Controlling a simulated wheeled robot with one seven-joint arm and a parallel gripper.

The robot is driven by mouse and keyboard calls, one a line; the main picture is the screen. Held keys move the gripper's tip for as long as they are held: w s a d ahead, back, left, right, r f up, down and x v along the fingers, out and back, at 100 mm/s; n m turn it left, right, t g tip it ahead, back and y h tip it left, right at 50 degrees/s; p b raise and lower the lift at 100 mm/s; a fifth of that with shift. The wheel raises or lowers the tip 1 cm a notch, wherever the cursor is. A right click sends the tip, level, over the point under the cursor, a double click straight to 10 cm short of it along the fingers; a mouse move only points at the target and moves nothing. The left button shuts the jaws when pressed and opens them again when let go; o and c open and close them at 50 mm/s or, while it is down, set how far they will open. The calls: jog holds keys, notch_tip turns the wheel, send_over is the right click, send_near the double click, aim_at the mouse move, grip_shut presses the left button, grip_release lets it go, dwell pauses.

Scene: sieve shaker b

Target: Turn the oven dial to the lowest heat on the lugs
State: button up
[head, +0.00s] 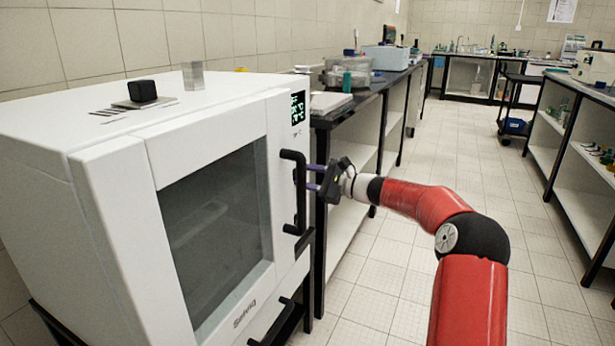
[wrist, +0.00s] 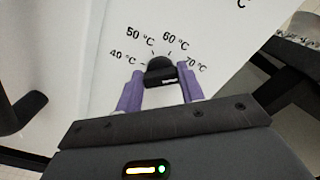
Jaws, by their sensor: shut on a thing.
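The white oven (head: 110,240) fills the left of the head view, its door closed. In the wrist view its black dial (wrist: 160,69) sits on the white front panel, below printed marks for 40, 50, 60 and 70 °C running left to right. 40 °C is the lowest mark I can read. My gripper (wrist: 160,82) has its two purple fingers on either side of the dial and is shut on it. I cannot tell which mark the dial points to. In the head view my gripper (head: 312,178) is at the oven's right edge, behind the black door handle, and the dial is hidden.
The black door handle (head: 299,195) stands out close beside my gripper. A lit display (head: 298,108) is above it. A dark-topped bench (head: 365,95) runs behind the oven. The tiled aisle (head: 380,250) is open. A black block (head: 142,91) is on the oven top.

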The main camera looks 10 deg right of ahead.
jog(key=o, duration=1)
jog(key=b+v, duration=0.1)
jog(key=v, duration=0.6)
jog(key=shift+s+d, duration=0.2)
jog(key=shift+d, duration=0.15)
